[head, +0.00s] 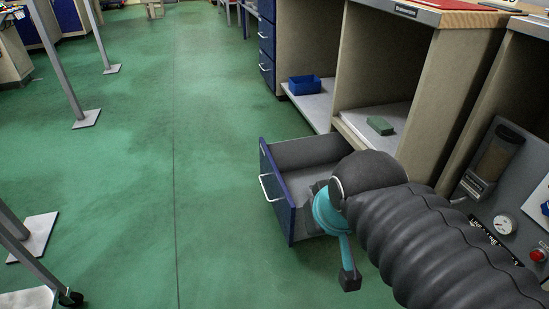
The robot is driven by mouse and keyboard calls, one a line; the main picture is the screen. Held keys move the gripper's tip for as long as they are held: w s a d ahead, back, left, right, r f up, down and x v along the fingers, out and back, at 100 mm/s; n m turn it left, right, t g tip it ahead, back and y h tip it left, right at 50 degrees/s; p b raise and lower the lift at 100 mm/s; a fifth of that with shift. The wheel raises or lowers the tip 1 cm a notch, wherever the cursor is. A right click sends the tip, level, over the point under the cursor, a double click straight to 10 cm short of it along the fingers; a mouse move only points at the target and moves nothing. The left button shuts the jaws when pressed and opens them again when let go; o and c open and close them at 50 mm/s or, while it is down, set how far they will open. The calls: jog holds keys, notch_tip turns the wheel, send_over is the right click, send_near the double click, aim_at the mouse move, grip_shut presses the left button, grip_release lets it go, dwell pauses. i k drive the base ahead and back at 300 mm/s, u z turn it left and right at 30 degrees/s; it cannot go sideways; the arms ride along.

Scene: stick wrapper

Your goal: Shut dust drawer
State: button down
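The dust drawer (277,196) stands pulled out from the cabinet, low over the green floor. It has a dark blue front facing left, a pale bar handle (268,188) and a grey, open-topped inside that looks empty where it shows. My gripper (346,262) is a teal piece with a dark tip at the right of the drawer, on the near side of it in the picture. My black ribbed arm hides part of the gripper and the drawer's right end. I cannot tell whether the gripper touches the drawer or how far its fingers are apart.
Open cabinet shelves (312,105) stand behind the drawer, with a blue bin (305,85) and a green block (380,126) on them. A panel with a gauge (503,224) and a red button (537,255) is at the right. The green floor (140,180) left of the drawer is clear.

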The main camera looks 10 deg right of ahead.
aim_at(287, 167)
jog(key=z, duration=0.25)
jog(key=i, duration=1)
